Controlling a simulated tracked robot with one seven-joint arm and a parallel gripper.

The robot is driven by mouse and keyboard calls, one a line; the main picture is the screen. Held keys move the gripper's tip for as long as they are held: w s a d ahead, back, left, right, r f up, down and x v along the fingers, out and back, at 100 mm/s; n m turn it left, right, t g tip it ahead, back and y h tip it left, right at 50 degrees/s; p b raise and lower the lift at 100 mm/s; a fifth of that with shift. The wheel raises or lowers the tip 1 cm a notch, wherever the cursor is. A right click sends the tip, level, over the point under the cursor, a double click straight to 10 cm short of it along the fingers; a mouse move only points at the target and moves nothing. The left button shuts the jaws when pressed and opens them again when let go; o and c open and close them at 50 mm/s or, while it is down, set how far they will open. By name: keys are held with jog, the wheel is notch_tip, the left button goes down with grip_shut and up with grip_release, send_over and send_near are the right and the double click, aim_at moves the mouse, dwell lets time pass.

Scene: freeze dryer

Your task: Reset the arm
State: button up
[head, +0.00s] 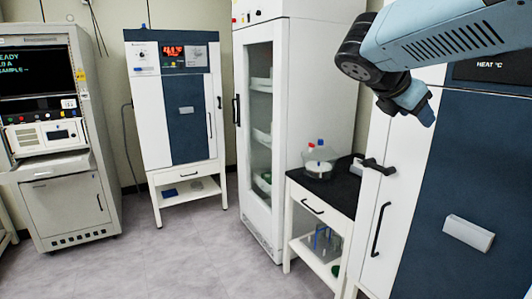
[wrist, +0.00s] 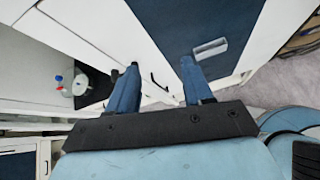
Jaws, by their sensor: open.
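My arm reaches in from the upper right of the head view, with my gripper (head: 424,115) hanging in front of the white and dark blue cabinet (head: 440,190) at the right. In the wrist view my gripper (wrist: 160,72) has its two blue fingers apart, with nothing between them. Past the fingertips lie the cabinet's white front, a dark handle and its dark blue panel (wrist: 205,22). The gripper looks clear of the cabinet, but the exact distance cannot be told. The cabinet's display reading "HEAT °C" is partly cut off.
A black-topped side table (head: 335,190) holds a clear flask (head: 319,160) with red and blue caps. A tall glass-door cabinet (head: 262,110), a smaller dark blue-fronted unit (head: 150,110) and an instrument rack (head: 50,140) stand further left. The grey floor (head: 180,255) is clear.

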jog(key=s+a+f+m+y, duration=0.3)
jog(key=s+f+m+y, duration=0.2)
jog(key=m, duration=0.5)
jog(key=s+a+f+m+y, duration=0.4)
jog(key=s+f+m, duration=0.3)
jog(key=f+m, duration=0.2)
jog(key=shift+s+a+f+m+y, duration=0.3)
jog(key=shift+m+y, duration=0.2)
jog(key=shift+m, duration=0.6)
jog(key=shift+c, duration=0.7)
